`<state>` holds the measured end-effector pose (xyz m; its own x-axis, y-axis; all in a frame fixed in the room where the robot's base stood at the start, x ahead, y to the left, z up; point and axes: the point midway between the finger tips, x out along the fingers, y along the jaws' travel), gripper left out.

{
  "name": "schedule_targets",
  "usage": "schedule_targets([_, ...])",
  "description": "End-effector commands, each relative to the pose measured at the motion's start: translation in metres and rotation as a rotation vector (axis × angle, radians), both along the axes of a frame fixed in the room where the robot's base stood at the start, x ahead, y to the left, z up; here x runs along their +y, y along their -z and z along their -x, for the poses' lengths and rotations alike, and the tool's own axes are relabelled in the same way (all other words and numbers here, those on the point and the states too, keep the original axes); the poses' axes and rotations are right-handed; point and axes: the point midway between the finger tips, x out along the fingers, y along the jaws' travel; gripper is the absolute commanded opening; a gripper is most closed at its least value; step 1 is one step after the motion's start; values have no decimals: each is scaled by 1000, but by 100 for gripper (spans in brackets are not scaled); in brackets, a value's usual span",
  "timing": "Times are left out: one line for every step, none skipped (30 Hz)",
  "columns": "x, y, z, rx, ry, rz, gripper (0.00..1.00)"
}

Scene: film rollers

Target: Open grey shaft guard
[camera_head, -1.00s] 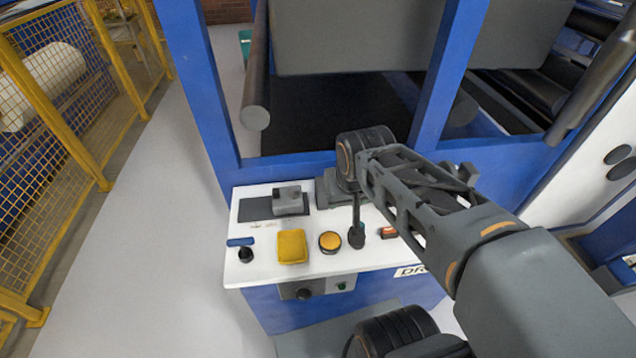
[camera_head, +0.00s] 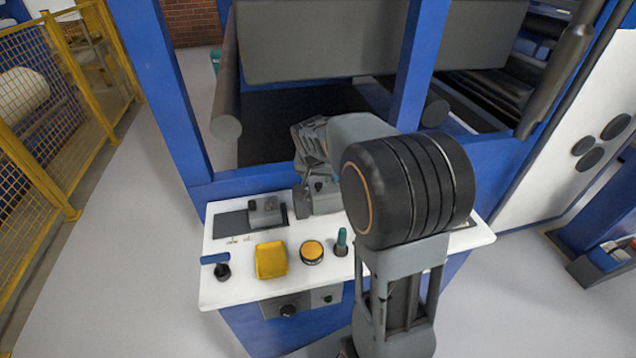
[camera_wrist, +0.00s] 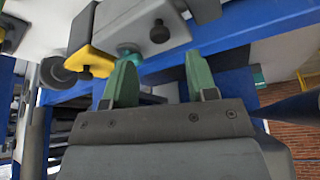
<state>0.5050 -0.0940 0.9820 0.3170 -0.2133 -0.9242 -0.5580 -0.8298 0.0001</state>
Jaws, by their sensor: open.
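The grey shaft guard seems to be a grey block with a black knob (camera_head: 322,197) at the back of the white control shelf, beside the blue frame; my arm partly covers it in the head view. In the wrist view a grey block with a black knob (camera_wrist: 148,24) fills the top middle. A yellow part with a black knob (camera_wrist: 91,61) and a green rounded part (camera_wrist: 129,50) adjoin it. My gripper (camera_wrist: 160,72) has green fingers, spread and empty, just below the grey block. Its left fingertip is near the green part; contact is unclear.
A blue post (camera_head: 412,70) stands behind. A yellow mesh fence (camera_head: 35,165) is at left, with clear floor between.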

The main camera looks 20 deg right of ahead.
Motion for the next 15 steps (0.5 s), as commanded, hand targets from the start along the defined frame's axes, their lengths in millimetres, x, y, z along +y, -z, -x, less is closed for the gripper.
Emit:
schedule_targets([-2,10,-3,4,1,-1,52])
schedule_targets([-3,14,-4,4,1,0,52])
schedule_targets([-5,20,-6,4,1,-1,52])
schedule_targets([-6,23,-7,4,1,-2,52])
schedule_targets([-6,27,-9,3,1,-1,52])
schedule_targets([-8,32,-10,3,1,-1,52])
schedule_targets([-8,35,-11,3,1,-1,52])
schedule_targets([-9,37,-12,1,1,0,52])
schedule_targets([-10,40,-14,1,1,0,52])
schedule_targets([-10,43,-14,2,1,-1,52])
schedule_targets([-11,44,-15,2,1,-1,52])
schedule_targets([-11,46,-16,1,1,-1,52])
schedule_targets([-11,47,-16,0,1,0,52])
schedule_targets([-12,48,-16,0,1,0,52])
schedule_targets([-12,49,-17,-1,1,-1,52])
